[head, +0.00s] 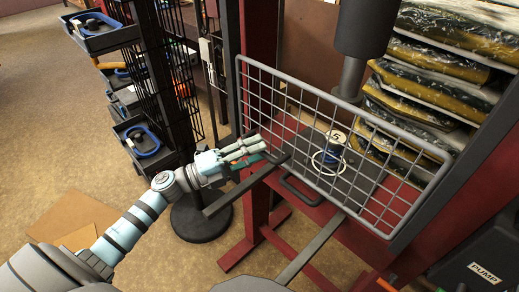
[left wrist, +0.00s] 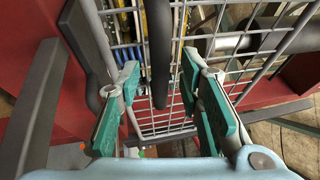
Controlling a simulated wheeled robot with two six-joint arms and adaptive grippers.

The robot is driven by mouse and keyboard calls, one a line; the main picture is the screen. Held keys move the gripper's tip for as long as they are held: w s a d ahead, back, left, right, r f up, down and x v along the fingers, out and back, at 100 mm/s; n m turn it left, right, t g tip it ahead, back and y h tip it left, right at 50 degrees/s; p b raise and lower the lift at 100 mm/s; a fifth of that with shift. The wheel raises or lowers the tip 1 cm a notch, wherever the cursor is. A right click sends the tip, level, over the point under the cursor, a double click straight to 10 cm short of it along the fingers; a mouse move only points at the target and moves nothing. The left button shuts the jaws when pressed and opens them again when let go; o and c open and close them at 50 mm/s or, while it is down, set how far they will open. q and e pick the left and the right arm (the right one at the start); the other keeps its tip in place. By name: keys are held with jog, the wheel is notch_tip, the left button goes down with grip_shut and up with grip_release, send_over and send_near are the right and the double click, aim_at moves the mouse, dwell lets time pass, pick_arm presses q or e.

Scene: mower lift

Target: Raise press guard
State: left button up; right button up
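The press guard (head: 345,140), a grey wire-mesh panel in a tube frame, hangs lowered across the front of the red press. A black loop handle (head: 298,192) shows at its lower edge. My left gripper (head: 258,148) is at the guard's lower left, up and left of the handle in the head view. In the left wrist view its teal-padded fingers (left wrist: 165,105) are apart, with a dark bar (left wrist: 158,50) between them in the picture; I cannot tell whether they touch it. The mesh (left wrist: 205,45) shows beyond. My right gripper is not in view.
Grey bars (head: 312,250) stick out from the press. A black rack with trays (head: 145,140) stands left. A pump (head: 485,262) is at lower right. Carpet is clear at far left.

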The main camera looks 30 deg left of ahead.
pick_arm(q)
jog(key=shift+w+d+r, duration=0.1)
jog(key=shift+w+d, duration=0.3)
jog(key=shift+w, duration=0.05)
jog(key=shift+c, duration=0.3)
grip_shut()
jog(key=shift+r, duration=0.1)
